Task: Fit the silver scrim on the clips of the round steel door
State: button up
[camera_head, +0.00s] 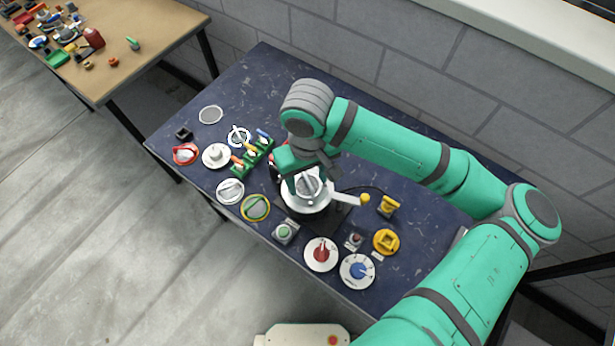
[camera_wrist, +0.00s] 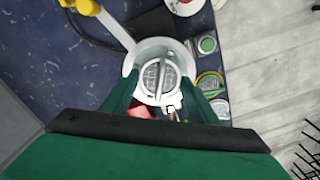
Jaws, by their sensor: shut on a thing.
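My gripper (camera_head: 307,181) points down over the middle of the table and is shut on the silver scrim (camera_head: 312,190), a round grey mesh disc with a raised bar across it. In the wrist view the scrim (camera_wrist: 151,77) lies between my two green fingers (camera_wrist: 160,92). Directly below or around it is the pale round door (camera_head: 301,207), whose rim also shows in the wrist view (camera_wrist: 137,56). A white lever with a yellow knob (camera_head: 365,198) extends from the door's side. The clips are hidden, and I cannot tell whether the scrim touches them.
Near the door are a grey-white scrim (camera_head: 230,191), a yellow-rimmed green one (camera_head: 255,207), a green rack (camera_head: 252,157) and a green-button box (camera_head: 285,231). Discs with red (camera_head: 321,254) and blue (camera_head: 357,271) knobs stand in front.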

aim_at(308, 179)
jog(key=shift+r, duration=1.85)
jog(key=shift+w, duration=0.15)
